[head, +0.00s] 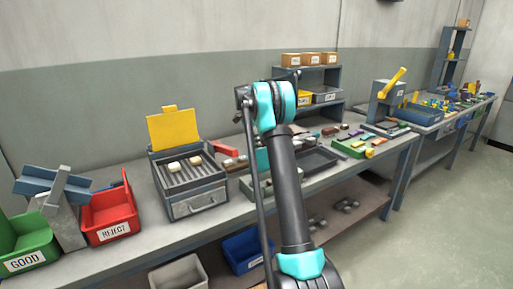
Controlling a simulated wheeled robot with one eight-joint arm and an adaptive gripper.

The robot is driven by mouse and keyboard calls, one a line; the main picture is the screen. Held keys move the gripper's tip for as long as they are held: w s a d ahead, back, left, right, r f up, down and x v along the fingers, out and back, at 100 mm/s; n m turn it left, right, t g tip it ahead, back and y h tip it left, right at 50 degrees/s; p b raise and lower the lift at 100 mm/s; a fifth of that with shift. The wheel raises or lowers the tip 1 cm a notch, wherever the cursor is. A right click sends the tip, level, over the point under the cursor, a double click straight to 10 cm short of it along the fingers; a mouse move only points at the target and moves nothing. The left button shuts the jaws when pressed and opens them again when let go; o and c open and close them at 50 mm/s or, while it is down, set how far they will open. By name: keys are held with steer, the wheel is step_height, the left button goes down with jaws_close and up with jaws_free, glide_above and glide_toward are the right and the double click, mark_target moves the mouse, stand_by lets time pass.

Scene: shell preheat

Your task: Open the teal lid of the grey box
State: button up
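My arm rises in front of the bench and bends at a teal joint. My gripper is not visible.
A red REJECT bin (110,213) and a green GOOD bin (28,240) stand at the left. A dark tray (318,159), a green tray (352,150) with small parts and a lever press (388,98) lie to the right. Bins stand below the bench.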

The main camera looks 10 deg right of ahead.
steer(key=shift+o, duration=0.7)
steer(key=v, duration=1.2)
